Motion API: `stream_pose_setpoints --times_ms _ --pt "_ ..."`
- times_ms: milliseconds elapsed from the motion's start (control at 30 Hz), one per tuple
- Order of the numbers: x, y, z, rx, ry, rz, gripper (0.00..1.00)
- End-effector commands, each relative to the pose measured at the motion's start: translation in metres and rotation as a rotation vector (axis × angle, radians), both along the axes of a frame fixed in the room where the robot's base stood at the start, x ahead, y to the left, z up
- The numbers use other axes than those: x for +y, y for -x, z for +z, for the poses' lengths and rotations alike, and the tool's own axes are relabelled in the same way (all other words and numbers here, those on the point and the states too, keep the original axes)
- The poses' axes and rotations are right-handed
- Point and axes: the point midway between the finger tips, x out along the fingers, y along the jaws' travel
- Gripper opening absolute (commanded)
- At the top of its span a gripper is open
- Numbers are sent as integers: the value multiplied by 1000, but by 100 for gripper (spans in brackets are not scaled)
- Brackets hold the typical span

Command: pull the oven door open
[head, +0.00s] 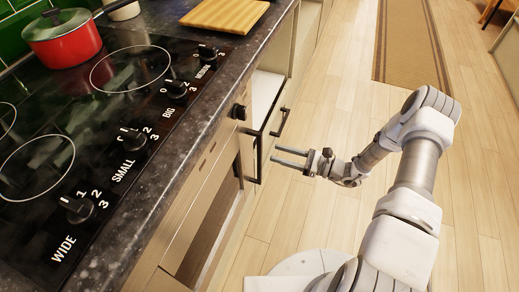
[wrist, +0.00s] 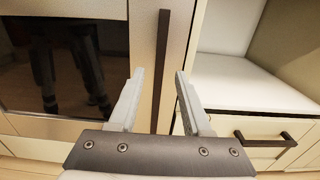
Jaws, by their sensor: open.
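The oven door (wrist: 105,60) is a pale front with a dark glass panel, filling the left of the wrist view. It looks shut. Its glass front also shows below the worktop in the head view (head: 207,225). A dark upright handle (wrist: 163,45) runs along the door's right side. My gripper (wrist: 159,72) is open, with one finger on each side of the handle in the wrist view. In the head view my gripper (head: 275,155) is level and points left at the cabinet fronts. I cannot tell whether the fingers touch the handle.
To the right of the oven is an open white shelf (wrist: 240,80) above a drawer with a dark handle (wrist: 265,138). The wooden floor (head: 320,90) beside the units is clear.

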Motion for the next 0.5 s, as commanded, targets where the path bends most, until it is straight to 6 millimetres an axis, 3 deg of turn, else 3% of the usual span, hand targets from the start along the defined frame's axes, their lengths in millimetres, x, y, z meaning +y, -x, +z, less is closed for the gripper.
stream_pose_setpoints --times_ms 200,500 --pt "43 -14 -2 0 0 4 49" --pt "69 -25 0 1 1 1 49"
